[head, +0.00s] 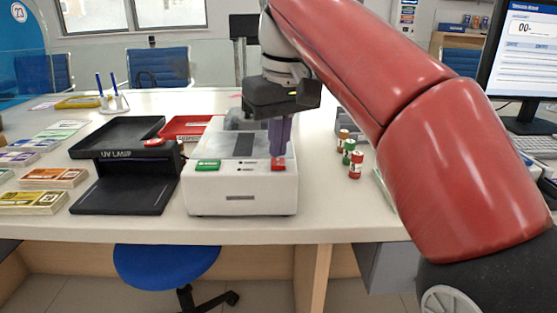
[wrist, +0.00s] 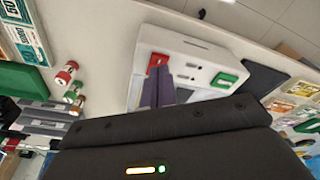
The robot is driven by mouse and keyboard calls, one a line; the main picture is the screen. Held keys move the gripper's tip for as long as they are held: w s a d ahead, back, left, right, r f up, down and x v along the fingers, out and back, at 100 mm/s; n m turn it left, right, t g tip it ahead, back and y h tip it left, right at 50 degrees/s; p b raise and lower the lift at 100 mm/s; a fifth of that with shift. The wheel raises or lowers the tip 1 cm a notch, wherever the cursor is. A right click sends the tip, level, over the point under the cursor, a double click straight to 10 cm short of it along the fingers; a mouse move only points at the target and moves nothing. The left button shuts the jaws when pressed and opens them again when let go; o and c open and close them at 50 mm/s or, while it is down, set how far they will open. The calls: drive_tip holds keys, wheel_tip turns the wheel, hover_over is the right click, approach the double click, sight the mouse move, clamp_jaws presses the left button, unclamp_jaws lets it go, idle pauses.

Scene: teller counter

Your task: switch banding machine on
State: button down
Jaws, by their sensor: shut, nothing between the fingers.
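The banding machine (head: 240,196) is a white box on the counter, with a green button (head: 208,165) on the left of its top and a red button (head: 278,167) on the right. My gripper (head: 279,155) points down over the red button, its purple fingers closed together and empty. In the wrist view the fingertips (wrist: 155,78) end right at the red button (wrist: 157,59); I cannot tell whether they touch it. The green button (wrist: 224,80) is apart from the fingers and uncovered. My gripper hides part of the machine's back.
A black UV lamp (head: 128,183) stands left of the machine, with a red tray (head: 184,124) behind. Several banded rolls (head: 355,165) stand to the right. Banknote stacks (head: 46,178) lie at far left. A monitor (head: 520,50) is at right.

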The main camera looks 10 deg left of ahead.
sight(279, 165)
drive_tip(key=shift+f+b, duration=0.65)
drive_tip(key=shift+f, duration=0.25)
idle(0.8)
drive_tip(key=shift+r, duration=0.1)
wheel_tip(279, 165, up, 3)
drive_tip(key=p, duration=0.3)
drive_tip(key=shift+r+p, duration=0.4)
drive_tip(key=shift+r, duration=1.55)
drive_tip(key=s+d+f+m+t, duration=0.15)
drive_tip(key=d+f, duration=0.25)
drive_tip(key=d, duration=0.4)
drive_tip(key=s+d+f+m+t, duration=0.1)
drive_tip(key=s+d+f+m, duration=0.25)
drive_tip(key=d, duration=0.35)
drive_tip(key=s+d+f+m, duration=0.1)
drive_tip(key=s+d+f, duration=0.2)
drive_tip(key=f, duration=0.3)
drive_tip(key=s+d+f+m+t, duration=0.1)
drive_tip(key=s+d+f, duration=0.2)
drive_tip(key=f, duration=0.3)
drive_tip(key=s+d+f+m+h, duration=0.1)
drive_tip(key=s+d+f, duration=0.2)
drive_tip(key=d+f, duration=0.2)
drive_tip(key=shift+s+f+m+t, duration=0.35)
drive_tip(key=shift+f+m, duration=0.05)
drive_tip(key=shift+f, duration=0.3)
